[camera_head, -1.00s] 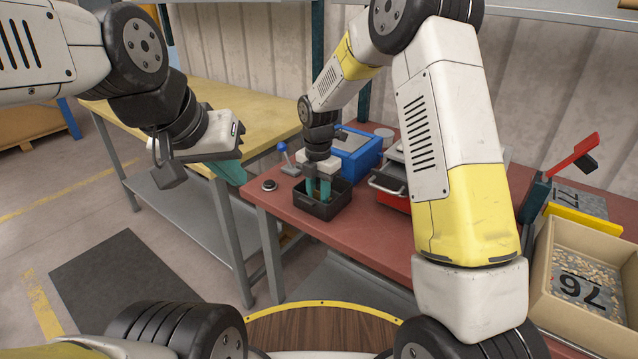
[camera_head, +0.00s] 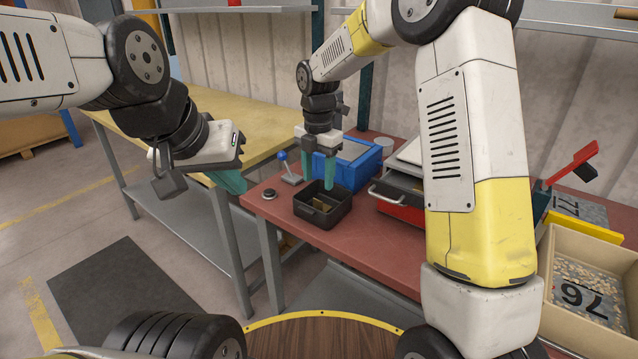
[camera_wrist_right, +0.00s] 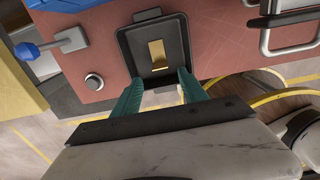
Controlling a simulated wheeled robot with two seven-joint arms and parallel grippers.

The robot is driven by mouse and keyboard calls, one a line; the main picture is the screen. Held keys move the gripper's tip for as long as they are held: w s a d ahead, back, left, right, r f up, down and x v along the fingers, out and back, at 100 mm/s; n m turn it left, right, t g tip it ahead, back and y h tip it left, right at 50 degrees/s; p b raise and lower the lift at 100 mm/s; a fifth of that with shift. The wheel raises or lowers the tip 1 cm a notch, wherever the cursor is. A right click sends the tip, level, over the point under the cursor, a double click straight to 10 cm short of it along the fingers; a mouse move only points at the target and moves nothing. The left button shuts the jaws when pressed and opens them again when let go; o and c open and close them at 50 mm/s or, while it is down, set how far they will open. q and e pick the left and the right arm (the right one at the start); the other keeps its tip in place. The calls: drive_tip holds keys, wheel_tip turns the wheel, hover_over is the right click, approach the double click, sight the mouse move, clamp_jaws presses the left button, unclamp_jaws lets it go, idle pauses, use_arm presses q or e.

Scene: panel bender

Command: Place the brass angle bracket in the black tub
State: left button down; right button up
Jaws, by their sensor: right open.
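The black tub (camera_head: 341,212) stands on the red bench top near its left end. The brass angle bracket (camera_head: 320,205) lies inside the tub; in the right wrist view the brass bracket (camera_wrist_right: 157,54) rests on the floor of the black tub (camera_wrist_right: 124,48). My right gripper (camera_head: 319,170) is above the tub, open and empty, its teal fingers apart from the bracket. The fingers also show in the right wrist view (camera_wrist_right: 157,84), over the tub's near edge. My left gripper (camera_head: 230,182) hangs at the left, beside the yellow bench; its fingers are partly hidden, so its opening is unclear.
A blue box (camera_head: 350,165) stands behind the tub, and a red toolbox (camera_head: 400,200) with a metal handle stands to its right. A blue-knobbed lever (camera_head: 287,170) and a round button (camera_head: 269,194) are to its left. A bin of pellets (camera_head: 590,290) is at far right.

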wheel_tip(320, 180, up, 2)
drive_tip(key=shift+r, duration=0.15)
drive_tip(key=s+d+r+m+t+y, duration=0.1)
drive_tip(key=s+d+r+m+t, duration=0.1)
drive_tip(key=s+d+r+m, duration=0.8)
drive_tip(key=s+d+m+t, duration=0.2)
drive_tip(key=s+m, duration=0.5)
drive_tip(key=m, duration=0.2)
drive_tip(key=s+d+r+m+t+y, duration=0.1)
drive_tip(key=s+d+m+t, duration=0.1)
drive_tip(key=s+m, duration=0.5)
drive_tip(key=shift+s+d+r+m, duration=0.35)
drive_tip(key=shift+d+m, duration=0.4)
drive_tip(key=shift+m, duration=0.35)
